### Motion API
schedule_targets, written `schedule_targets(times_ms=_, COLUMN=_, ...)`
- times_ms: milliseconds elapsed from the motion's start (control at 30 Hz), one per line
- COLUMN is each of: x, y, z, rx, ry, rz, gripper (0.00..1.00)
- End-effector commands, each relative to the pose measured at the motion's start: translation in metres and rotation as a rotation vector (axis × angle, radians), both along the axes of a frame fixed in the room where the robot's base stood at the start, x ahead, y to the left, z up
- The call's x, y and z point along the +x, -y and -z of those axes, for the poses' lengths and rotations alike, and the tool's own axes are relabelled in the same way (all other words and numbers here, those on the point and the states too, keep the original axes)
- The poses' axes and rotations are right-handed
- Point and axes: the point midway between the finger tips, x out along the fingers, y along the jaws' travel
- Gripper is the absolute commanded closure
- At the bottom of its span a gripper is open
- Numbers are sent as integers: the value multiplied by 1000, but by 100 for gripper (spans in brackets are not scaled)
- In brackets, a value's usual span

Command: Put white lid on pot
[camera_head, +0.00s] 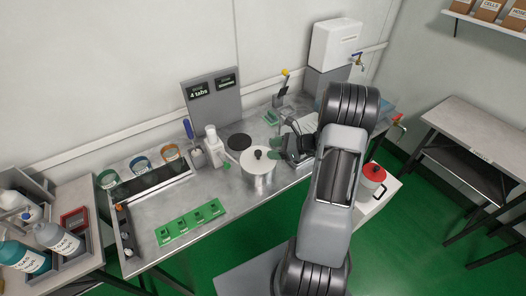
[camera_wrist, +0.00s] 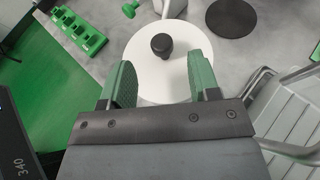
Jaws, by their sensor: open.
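The white lid (camera_head: 263,161) with a black knob lies on top of the metal pot (camera_head: 259,183) near the front edge of the steel bench. In the wrist view the lid (camera_wrist: 150,72) is a flat white disc, and its knob (camera_wrist: 162,45) stands up between and just beyond the fingertips. My gripper (camera_wrist: 161,62) is open, with its green fingers apart on both sides over the lid's near part; nothing is held. In the head view my gripper (camera_head: 278,156) is just right of the lid. The pot's body is mostly hidden in the wrist view.
A dark round plate (camera_head: 239,142) lies behind the pot. A white bottle (camera_head: 213,146) stands to its left. A green block strip (camera_head: 190,222) lies front left. A red-lidded pot (camera_head: 372,184) stands on a lower surface right of my arm. A grey rack (camera_wrist: 297,115) is near my gripper's right.

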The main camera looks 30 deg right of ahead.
Motion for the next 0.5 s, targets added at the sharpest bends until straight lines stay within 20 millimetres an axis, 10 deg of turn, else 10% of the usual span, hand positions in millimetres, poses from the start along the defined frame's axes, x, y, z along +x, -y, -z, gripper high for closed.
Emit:
schedule_targets(times_ms=267, x=-17, y=19, z=-13, rx=-9, ry=2, rz=-11, gripper=44)
schedule_targets(times_ms=500, x=-36, y=-44, z=-55, rx=-297, ry=80, rz=-346, gripper=44)
